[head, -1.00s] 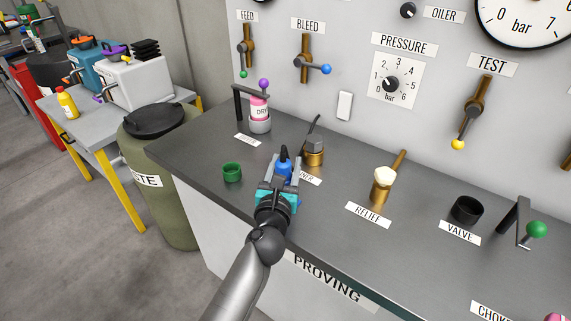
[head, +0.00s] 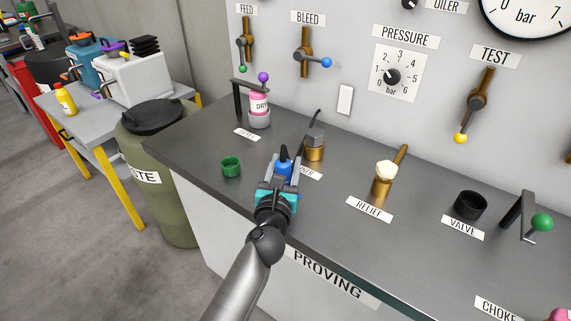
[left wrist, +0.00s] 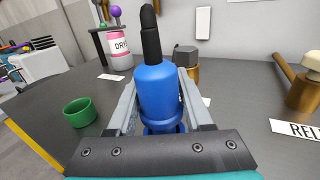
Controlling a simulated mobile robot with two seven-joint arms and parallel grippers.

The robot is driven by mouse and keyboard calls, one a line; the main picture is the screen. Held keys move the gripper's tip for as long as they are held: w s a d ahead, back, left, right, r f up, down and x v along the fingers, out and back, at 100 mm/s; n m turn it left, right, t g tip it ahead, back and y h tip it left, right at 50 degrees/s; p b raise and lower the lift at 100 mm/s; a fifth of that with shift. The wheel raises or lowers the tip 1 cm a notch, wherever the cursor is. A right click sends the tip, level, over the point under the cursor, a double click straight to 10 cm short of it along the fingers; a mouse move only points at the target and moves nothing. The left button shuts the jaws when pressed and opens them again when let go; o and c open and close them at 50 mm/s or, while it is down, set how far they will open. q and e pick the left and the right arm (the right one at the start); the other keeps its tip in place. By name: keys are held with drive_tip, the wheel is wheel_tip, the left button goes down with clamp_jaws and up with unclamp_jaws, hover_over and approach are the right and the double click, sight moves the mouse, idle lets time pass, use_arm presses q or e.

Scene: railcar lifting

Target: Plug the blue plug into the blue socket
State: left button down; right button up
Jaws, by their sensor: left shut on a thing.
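The blue plug (head: 284,172) is a blue cylinder with a black tapered top. My left gripper (head: 281,176) is shut on it near the front of the grey bench. In the left wrist view the plug (left wrist: 160,90) stands upright between the two grey fingers (left wrist: 159,108), its black end pointing up. A wider blue ring shows at its lower end, partly hidden by the gripper; I cannot tell whether it belongs to the plug or what lies beneath. I cannot make out a separate blue socket in either view. My right gripper is not in view.
A brass fitting with a grey cap (head: 314,146) stands just behind the plug. A green cup (head: 231,167) is to its left, and a pink bottle (head: 260,104) behind. The brass relief valve (head: 383,180) and black cup (head: 470,205) stand right. Bare bench lies between.

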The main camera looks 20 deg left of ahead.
use_arm(q)
drive_tip(key=shift+f+b, duration=0.95)
drive_tip(key=shift+f, duration=0.15)
drive_tip(key=shift+c, duration=1.1)
unclamp_jaws()
drive_tip(key=shift+s, duration=0.1)
drive_tip(key=s+d+b, duration=0.1)
drive_tip(key=s, duration=1.4)
drive_tip(key=shift+d, duration=0.35)
